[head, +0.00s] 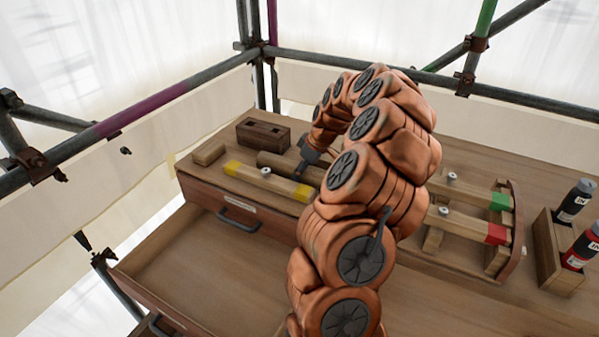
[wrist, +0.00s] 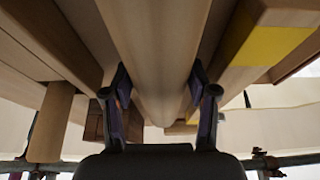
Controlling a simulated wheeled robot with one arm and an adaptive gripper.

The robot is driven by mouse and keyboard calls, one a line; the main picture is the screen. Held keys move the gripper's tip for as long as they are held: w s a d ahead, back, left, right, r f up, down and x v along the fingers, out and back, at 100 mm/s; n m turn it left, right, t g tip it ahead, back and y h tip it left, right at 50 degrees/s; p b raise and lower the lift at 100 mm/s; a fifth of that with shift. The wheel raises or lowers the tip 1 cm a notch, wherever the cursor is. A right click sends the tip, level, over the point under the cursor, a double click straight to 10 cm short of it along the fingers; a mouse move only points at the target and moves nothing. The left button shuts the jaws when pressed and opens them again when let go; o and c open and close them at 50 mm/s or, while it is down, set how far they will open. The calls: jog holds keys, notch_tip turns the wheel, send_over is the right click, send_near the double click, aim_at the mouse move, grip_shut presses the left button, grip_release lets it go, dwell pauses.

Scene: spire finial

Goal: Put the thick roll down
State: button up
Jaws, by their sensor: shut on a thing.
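The thick roll (head: 285,163) is a smooth brown wooden cylinder lying lengthwise over the bench top. In the head view, my arm hides its right part. My gripper (head: 306,158) comes down on it from above. In the wrist view, the roll (wrist: 158,50) runs between the two fingers of my gripper (wrist: 160,95), one at each side, and they are shut on it. The roll looks level and close to the bench top. I cannot tell whether it touches the surface.
A yellow-ended bar (head: 268,181) lies just in front of the roll. A dark block with holes (head: 263,134) stands behind, a small block (head: 209,153) at left. Green-ended (head: 500,201) and red-ended (head: 497,233) bars lie right, near a bottle holder (head: 558,262). An open drawer (head: 190,255) juts out in front.

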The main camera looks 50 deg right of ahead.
jog(key=c, duration=0.5)
notch_tip(320, 180, up, 9)
jog(key=shift+r+b, duration=0.15)
jog(key=shift+b, duration=0.65)
jog(key=shift+r, duration=3.9)
jog(key=w+a+f+p, duration=0.2)
jog(key=w+a, duration=0.4)
jog(key=a, duration=0.5)
jog(key=w+a+f+p, duration=0.25)
jog(key=w+a, duration=0.35)
jog(key=a, duration=0.5)
jog(key=s+a+f+m+p, duration=0.1)
jog(key=s+a+f, duration=0.1)
jog(key=a+f, duration=0.2)
jog(key=s+a+f+m+h+p, duration=0.1)
jog(key=a+f, duration=0.4)
jog(key=a, duration=0.6)
jog(key=shift+s+a+m+p, duration=0.3)
jog(key=shift+s+m+p, duration=0.2)
jog(key=shift+s+m, duration=0.15)
jog(key=shift+w, duration=0.1)
